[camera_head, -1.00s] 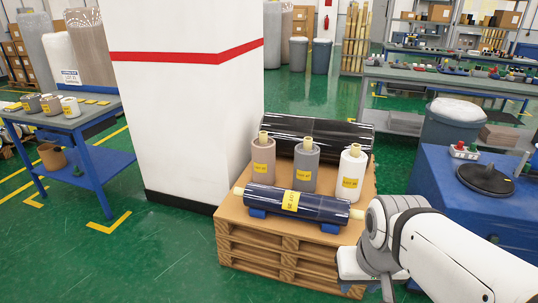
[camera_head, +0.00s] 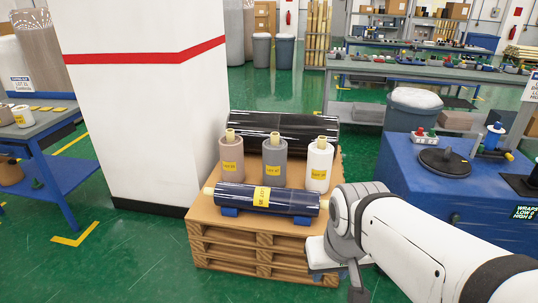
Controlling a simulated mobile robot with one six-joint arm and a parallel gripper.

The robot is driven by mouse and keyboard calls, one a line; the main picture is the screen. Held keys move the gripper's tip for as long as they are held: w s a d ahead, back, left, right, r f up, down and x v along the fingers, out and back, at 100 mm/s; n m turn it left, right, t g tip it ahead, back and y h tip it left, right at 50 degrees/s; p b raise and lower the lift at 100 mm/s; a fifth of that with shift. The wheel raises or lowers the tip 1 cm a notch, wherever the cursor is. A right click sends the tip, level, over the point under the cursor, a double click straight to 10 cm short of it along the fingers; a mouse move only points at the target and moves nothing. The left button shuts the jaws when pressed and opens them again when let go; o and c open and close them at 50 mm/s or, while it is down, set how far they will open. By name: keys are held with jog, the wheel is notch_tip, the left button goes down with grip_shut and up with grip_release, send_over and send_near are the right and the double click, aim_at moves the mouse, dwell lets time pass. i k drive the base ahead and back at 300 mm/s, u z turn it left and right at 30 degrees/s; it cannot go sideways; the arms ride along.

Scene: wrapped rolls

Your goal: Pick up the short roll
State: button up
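Several wrapped rolls are on a wooden pallet stack (camera_head: 240,262). A dark blue roll (camera_head: 300,203) with a yellow label lies across the front on blue supports. Behind it stand three short upright rolls: a pinkish-brown one (camera_head: 232,152), a grey one (camera_head: 274,158) and a white one (camera_head: 319,160), each with a yellow label and a pale core. A long black roll (camera_head: 290,123) lies at the back. The pictures do not show which is meant by the short roll. My gripper (camera_head: 345,285) points down beside the pallet's right front, apart from the rolls; its fingers are unclear.
A white pillar (camera_head: 145,110) with a red stripe stands close left of the pallet. A blue bench (camera_head: 440,180) with a black disc (camera_head: 445,161) is at the right. A grey-topped table (camera_head: 45,127) stands at the left. Green floor is open in front on the left.

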aim_at(321, 152)
jog(key=z, duration=0.55)
jog(key=k, duration=1.05)
jog(key=u, duration=3.7)
jog(key=i, duration=0.1)
jog(key=z, duration=2.6)
jog(key=i, duration=1.8)
jog(key=z, duration=0.45)
